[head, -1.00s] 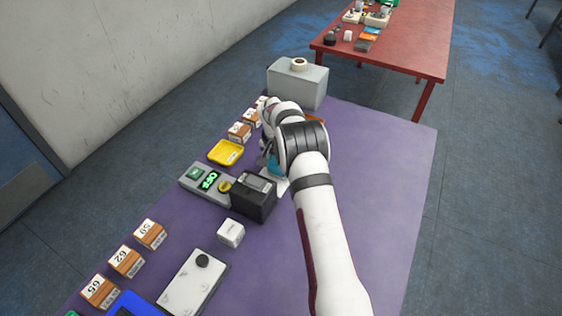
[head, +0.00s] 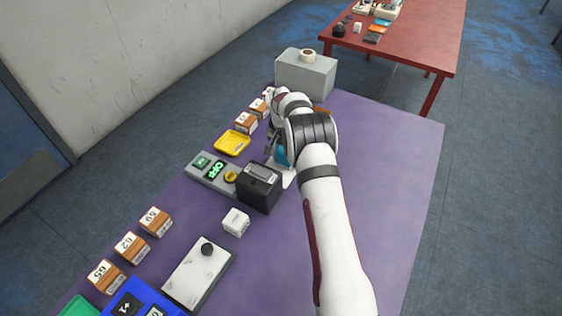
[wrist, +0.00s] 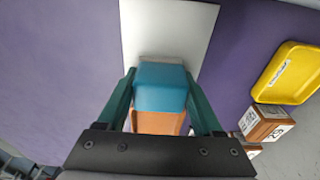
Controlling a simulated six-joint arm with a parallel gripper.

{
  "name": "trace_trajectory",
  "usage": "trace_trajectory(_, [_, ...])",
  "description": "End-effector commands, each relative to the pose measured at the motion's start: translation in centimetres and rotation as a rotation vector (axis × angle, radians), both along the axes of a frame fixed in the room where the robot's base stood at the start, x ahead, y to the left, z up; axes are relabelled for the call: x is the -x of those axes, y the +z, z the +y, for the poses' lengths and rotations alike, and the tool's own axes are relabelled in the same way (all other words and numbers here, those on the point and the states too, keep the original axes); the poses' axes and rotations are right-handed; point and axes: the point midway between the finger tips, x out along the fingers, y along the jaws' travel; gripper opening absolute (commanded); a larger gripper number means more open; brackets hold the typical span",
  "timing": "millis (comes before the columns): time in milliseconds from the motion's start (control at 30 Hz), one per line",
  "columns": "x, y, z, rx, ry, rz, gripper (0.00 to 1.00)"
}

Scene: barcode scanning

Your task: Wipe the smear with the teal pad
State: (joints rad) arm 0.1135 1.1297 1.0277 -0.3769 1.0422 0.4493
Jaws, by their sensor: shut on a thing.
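The teal pad (wrist: 160,85) is held between the two fingers of my gripper (wrist: 160,78), which is shut on it. It has a grey underside and an orange part behind the teal. The pad is over a white plate (wrist: 150,25) on the purple table; whether it touches the plate I cannot tell. In the head view, a bit of the teal pad (head: 281,155) and the white plate (head: 289,179) show beside my arm. No smear can be made out on the visible part of the plate.
A black box (head: 259,188) stands close in front of the plate. A grey panel with a green display (head: 208,171) and a yellow tray (head: 233,143) lie to the left. A grey block (head: 306,75) stands at the back. The table's right side is clear.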

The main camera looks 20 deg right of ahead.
Motion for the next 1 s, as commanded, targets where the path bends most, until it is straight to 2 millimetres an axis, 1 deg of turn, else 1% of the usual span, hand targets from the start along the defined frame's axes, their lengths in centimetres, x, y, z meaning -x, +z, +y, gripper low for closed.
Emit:
trace_trajectory(300, [-2.0, -0.1, -2.1, 0.0, -0.001, 0.0, 0.16])
trace_trajectory(367, [-2.0, 0.5, -2.0, 0.0, 0.0, 0.0, 0.16])
trace_trajectory(433, [-2.0, 2.2, -2.0, 0.0, -0.001, -0.003, 0.16])
trace_trajectory(1000, [-1.9, 7.1, -2.0, -0.001, -0.001, -0.001, 0.16])
